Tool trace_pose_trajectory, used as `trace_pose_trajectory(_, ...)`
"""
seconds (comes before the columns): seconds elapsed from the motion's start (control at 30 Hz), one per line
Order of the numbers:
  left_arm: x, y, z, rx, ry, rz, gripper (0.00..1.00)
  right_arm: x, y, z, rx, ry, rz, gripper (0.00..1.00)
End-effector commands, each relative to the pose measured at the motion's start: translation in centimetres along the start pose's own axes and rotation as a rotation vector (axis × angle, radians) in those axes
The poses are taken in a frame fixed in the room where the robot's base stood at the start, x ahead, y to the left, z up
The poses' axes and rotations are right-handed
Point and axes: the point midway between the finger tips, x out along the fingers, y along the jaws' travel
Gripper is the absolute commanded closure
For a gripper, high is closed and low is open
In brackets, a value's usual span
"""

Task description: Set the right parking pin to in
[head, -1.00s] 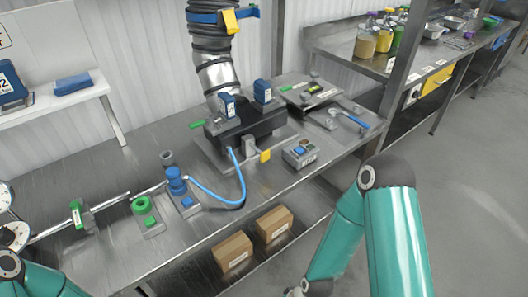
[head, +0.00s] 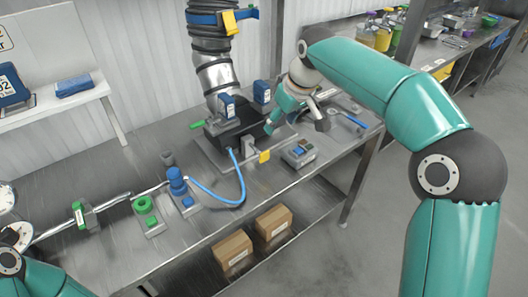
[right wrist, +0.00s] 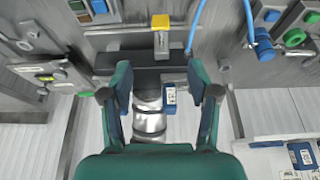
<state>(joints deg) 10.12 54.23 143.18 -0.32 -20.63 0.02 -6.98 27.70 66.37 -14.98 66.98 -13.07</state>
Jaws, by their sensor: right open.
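I cannot make out the right parking pin for certain; my right arm and gripper cover part of the area right of the black machine block (head: 240,122). My right gripper (head: 276,122) is over the block's right end. In the right wrist view its fingers (right wrist: 160,70) are apart with nothing between them. My left gripper is out of view.
A blue hose (head: 220,199) runs to a blue fitting (head: 176,181). A blue-handled tool (head: 353,120) lies at the right bench edge. Two cartons (head: 232,251) stand on the lower shelf.

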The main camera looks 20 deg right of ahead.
Motion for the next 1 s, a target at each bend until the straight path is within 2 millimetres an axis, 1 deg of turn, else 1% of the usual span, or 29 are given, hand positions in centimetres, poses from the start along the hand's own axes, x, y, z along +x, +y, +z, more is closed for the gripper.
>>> trace_pose_trajectory(0.07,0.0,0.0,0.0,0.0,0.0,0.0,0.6,0.2,-0.2,-0.2,-0.003,0.007,0.001,0.4)
trace_pose_trajectory(0.17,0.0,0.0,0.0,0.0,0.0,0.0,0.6,1.4,-0.2,-0.2,-0.003,0.004,0.0,0.4)
trace_pose_trajectory(0.27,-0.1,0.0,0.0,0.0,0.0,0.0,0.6,3.0,-0.2,-0.1,-0.002,0.003,-0.001,0.4)
trace_pose_trajectory(0.7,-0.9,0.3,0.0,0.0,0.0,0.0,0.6,12.4,-0.1,-0.2,-0.002,0.002,-0.001,0.4)
trace_pose_trajectory(0.8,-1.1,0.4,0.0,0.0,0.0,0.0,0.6,14.0,-0.1,-0.2,-0.001,0.004,-0.001,0.4)
trace_pose_trajectory(0.9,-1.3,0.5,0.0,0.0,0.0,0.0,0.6,15.2,-0.1,-0.2,-0.001,0.005,-0.001,0.4)
trace_pose_trajectory(1.0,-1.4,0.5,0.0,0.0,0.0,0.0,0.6,16.0,-0.1,-0.2,-0.001,0.006,0.0,0.4)
